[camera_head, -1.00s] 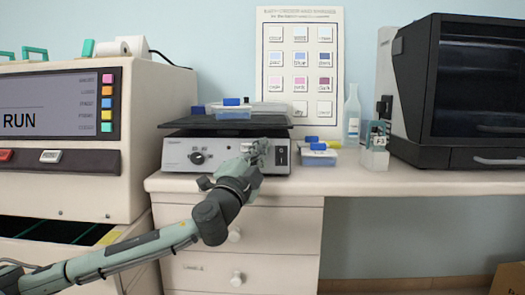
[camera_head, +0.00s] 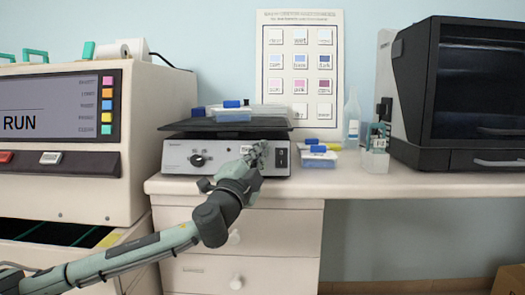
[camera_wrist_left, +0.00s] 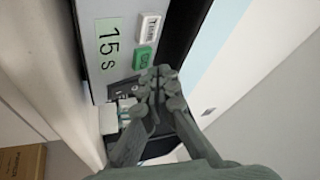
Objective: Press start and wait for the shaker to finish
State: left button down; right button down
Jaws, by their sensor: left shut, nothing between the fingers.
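The shaker (camera_head: 225,171) is a pale box with a dark knob at its left and a dark flat platform (camera_head: 180,126) on top. My left gripper (camera_head: 259,150) is shut and empty in front of the right part of its front panel. In the left wrist view my gripper (camera_wrist_left: 160,76) has its fingertips together at the lower right edge of a green button (camera_wrist_left: 143,58). A white button (camera_wrist_left: 149,26) and a pale green display (camera_wrist_left: 111,43) reading "15 s" sit beside it. I cannot tell whether the fingertips touch the green button. My right gripper is not in view.
Blue-lidded boxes (camera_head: 233,116) sit on the platform. A blue-lidded box (camera_head: 318,158), a bottle (camera_head: 352,125) and a small clear holder (camera_head: 375,160) stand to the right. A machine (camera_head: 60,185) showing RUN stands left, a dark-fronted cabinet (camera_head: 470,95) right.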

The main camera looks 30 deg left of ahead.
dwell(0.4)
pick_arm(q)
jog(key=shift+w+a+f, duration=0.15)
jog(key=shift+w+a, duration=0.05)
jog(key=shift+w, duration=0.15)
